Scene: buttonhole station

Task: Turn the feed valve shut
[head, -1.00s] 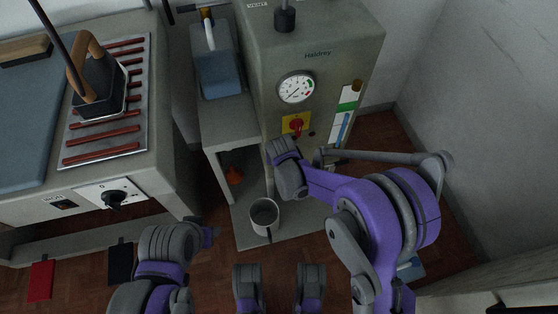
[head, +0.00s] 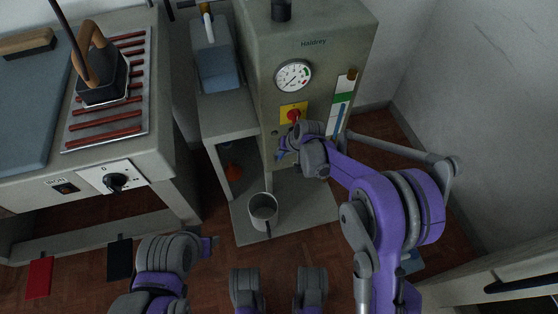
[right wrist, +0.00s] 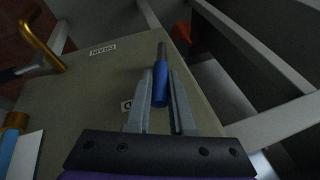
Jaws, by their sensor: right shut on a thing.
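The feed valve's blue lever handle (right wrist: 160,85) shows in the right wrist view, with a dark metal stem at its far end. My right gripper (right wrist: 162,88) is shut on this blue handle, one grey finger on each side. In the head view my right gripper (head: 282,152) is at the boiler's front, below the red knob, and hides the valve.
The boiler (head: 310,70) carries a gauge (head: 293,76) and a red knob on a yellow plate (head: 293,114). A label reading DRAIN (right wrist: 103,49) and a brass pipe (right wrist: 40,40) are near. A grey mug (head: 263,210) stands on the low shelf. An iron (head: 101,80) stands at left.

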